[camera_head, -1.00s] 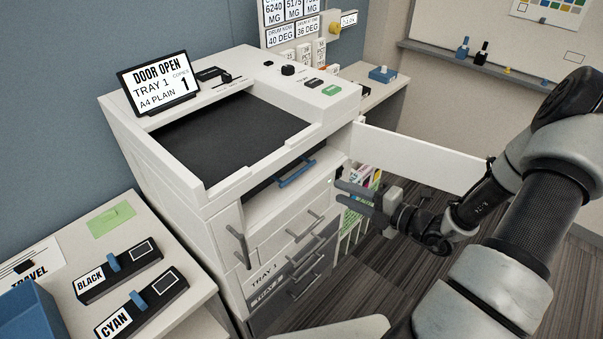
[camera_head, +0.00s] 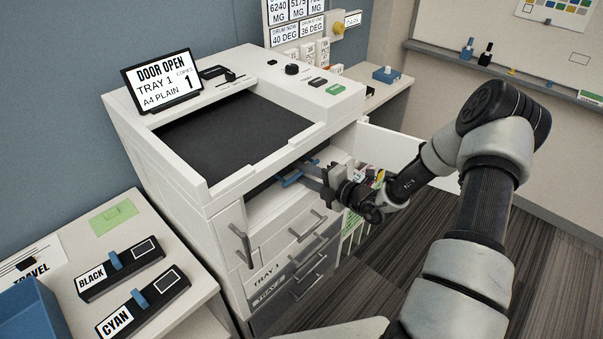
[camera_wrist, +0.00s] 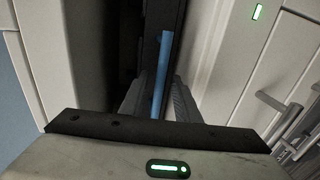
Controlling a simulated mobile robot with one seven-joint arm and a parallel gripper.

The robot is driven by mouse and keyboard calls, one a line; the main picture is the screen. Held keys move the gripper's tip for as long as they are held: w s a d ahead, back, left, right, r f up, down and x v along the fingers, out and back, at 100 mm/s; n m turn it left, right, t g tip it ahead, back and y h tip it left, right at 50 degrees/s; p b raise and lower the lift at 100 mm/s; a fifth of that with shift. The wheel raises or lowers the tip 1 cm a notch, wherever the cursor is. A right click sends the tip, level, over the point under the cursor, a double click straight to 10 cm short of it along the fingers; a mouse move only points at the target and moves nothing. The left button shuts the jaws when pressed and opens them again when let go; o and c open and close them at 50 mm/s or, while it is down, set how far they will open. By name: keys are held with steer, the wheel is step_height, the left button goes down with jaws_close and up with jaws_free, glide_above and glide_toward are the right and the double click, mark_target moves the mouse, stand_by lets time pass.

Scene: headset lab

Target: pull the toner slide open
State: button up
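The blue handle (camera_head: 290,181) lies in the dark opening under the printer's (camera_head: 178,188) top, on the printer's right-hand face. I take it to be the toner slide's handle; the slide body itself is hidden in the dark. My gripper (camera_head: 311,174) reaches in from the right with its fingers at the handle. In the wrist view the blue handle (camera_wrist: 163,60) runs lengthwise between my two fingers. The fingers are apart, with gaps showing on both sides of the handle, so they do not look closed on it. Contact cannot be made out.
The printer's white door (camera_head: 385,146) stands open behind my arm. Grey drawer handles (camera_head: 307,226) stick out below the opening. The display (camera_head: 161,82) reads DOOR OPEN. At left, a side table (camera_head: 160,220) holds black and cyan cartridges. Striped floor at right is clear.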

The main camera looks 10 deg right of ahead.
steer(key=shift+w+a, duration=0.25)
steer(key=shift+w, duration=0.05)
jaws_close()
steer(key=f+p+v, duration=0.2)
steer(key=f+v, duration=0.1)
steer(key=v, duration=1.3)
steer(key=s+f+p+v, duration=0.1)
steer(key=f+p+v, duration=0.2)
steer(key=v, duration=1.2)
steer(key=shift+s+d, duration=0.25)
steer(key=shift+d, duration=0.4)
